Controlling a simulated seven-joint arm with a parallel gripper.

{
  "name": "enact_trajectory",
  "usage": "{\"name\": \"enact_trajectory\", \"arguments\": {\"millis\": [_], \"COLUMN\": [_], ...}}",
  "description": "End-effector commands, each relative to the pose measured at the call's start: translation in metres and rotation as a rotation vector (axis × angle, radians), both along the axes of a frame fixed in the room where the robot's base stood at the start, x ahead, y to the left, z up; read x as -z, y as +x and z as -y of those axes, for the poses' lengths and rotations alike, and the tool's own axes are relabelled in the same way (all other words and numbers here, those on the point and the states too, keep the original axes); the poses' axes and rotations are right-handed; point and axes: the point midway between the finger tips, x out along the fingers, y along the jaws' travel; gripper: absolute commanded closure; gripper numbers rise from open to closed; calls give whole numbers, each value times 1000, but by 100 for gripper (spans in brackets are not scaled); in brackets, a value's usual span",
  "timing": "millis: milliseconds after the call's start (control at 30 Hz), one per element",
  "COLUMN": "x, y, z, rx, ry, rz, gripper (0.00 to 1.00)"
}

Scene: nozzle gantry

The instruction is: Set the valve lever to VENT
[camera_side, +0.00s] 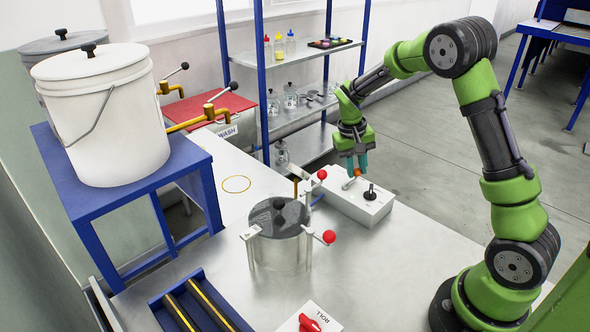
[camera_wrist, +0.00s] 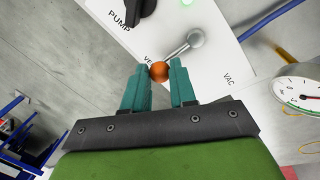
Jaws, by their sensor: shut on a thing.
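The valve lever (camera_wrist: 178,54) is a silver bar on the white control box (camera_side: 345,205). It has a round silver pivot and an orange ball knob (camera_wrist: 159,72); the knob also shows in the side view (camera_side: 357,172). The bar points from the pivot toward a label reading "VE", whose remaining letters are hidden by the knob. The "VAC" label (camera_wrist: 229,79) is on the other side, clear of the lever. My gripper (camera_wrist: 160,68) has its teal fingers shut on the orange knob, one on each side. In the side view my gripper (camera_side: 357,160) reaches down to the box from above.
A lidded pot (camera_side: 279,235) with red-knobbed clamps stands close by at the left. A pressure gauge (camera_wrist: 304,98) shows at the right of the wrist view.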

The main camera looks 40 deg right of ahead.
Motion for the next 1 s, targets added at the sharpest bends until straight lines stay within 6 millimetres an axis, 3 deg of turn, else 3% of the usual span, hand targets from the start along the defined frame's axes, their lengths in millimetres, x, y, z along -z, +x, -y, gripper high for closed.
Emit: {"name": "enact_trajectory", "arguments": {"millis": [567, 600, 733, 1000], "x": [-1, -1, -1, 0], "y": [-1, -1, -1, -1], "z": [0, 0, 0, 0], "rx": [36, 36, 35, 33], "ry": [1, 1, 1, 1], "rz": [2, 2, 2, 1], "gripper": [100, 71, 51, 49]}}
